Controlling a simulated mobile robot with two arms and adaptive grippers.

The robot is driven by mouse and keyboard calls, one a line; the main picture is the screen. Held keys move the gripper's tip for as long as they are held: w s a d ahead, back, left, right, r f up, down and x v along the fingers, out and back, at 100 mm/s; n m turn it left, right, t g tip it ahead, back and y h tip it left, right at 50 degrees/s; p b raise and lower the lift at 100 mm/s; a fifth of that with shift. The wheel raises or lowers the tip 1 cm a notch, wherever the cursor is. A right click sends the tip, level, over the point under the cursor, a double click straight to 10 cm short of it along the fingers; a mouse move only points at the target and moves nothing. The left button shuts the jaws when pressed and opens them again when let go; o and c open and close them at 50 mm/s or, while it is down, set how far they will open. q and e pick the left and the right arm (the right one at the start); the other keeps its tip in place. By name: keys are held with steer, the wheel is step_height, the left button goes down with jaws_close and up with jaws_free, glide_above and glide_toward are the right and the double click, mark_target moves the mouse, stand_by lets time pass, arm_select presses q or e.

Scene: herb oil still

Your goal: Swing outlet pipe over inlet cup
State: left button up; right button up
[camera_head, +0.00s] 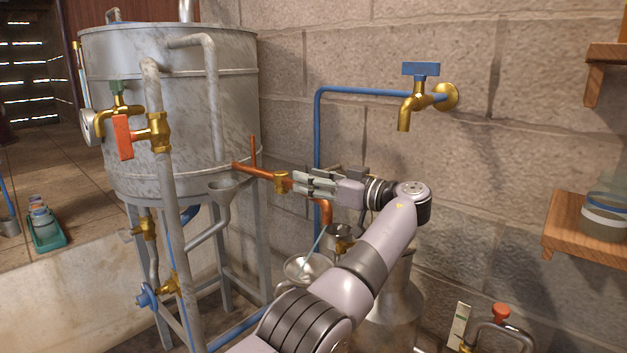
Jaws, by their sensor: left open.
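A copper outlet pipe (260,172) runs from the side of the metal still tank to the right, with a brass joint (281,182) along it. A copper elbow (326,212) turns down behind my gripper. My left gripper (300,182) is open, its fingers pointing left, just right of the brass joint and across the pipe in this view. I cannot tell whether it touches the pipe. Below the elbow is a small metal cup (338,236) with brass at its side, partly hidden by my arm. A wide metal funnel (306,268) sits lower left of it. I cannot tell which is the inlet cup.
The metal tank (185,110) stands on legs at left, with a smaller funnel (222,188) on its side pipe. A blue pipe (318,125) leads to a brass wall tap (412,105). A metal can (398,305) stands behind my arm. A wooden shelf (575,225) is at right.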

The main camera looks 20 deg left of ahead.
arm_select(q)
steer(key=v, duration=0.7)
steer(key=shift+d, duration=0.25)
steer(key=shift+s, duration=0.15)
steer(key=shift+c, duration=0.2)
